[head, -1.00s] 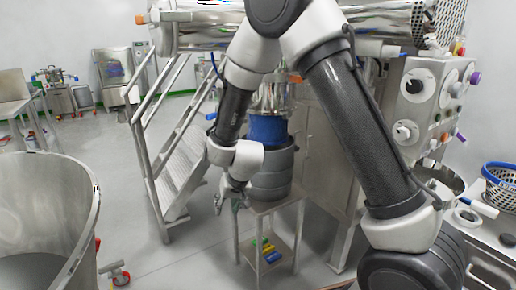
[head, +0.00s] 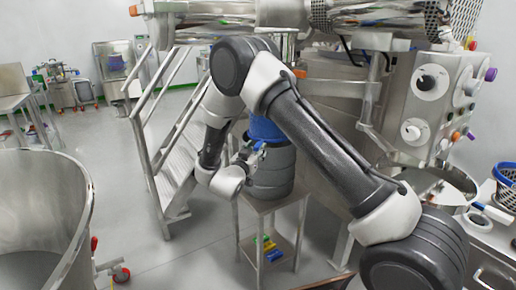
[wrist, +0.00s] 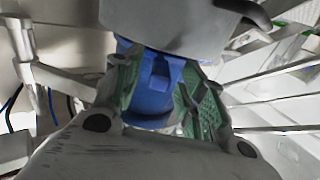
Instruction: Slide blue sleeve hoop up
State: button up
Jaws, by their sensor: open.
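The blue sleeve (head: 265,129) stands above the grey drum (head: 272,175) in the middle of the head view. My gripper (head: 252,154) is at the left front of the sleeve, near the drum's top. In the wrist view, my open gripper (wrist: 165,100) has its green-padded fingers on either side of a blue piece (wrist: 158,75) with a small raised tab, apparently the sleeve hoop. I cannot tell whether the pads touch it. A grey rounded body, apparently the drum, covers the top of the wrist view. My arm hides part of the sleeve in the head view.
The drum stands on a small metal stand (head: 254,209) with coloured items on its lower shelf. Metal stairs (head: 178,165) rise to the left. A control panel (head: 432,100) is at the right. A large steel vessel (head: 40,205) fills the lower left. Open floor lies between.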

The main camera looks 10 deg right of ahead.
jog(key=shift+x, duration=1.5)
grip_shut()
notch_tip(320, 180, up, 11)
jog(key=shift+f, duration=0.2)
grip_release()
jog(key=v, duration=1.2)
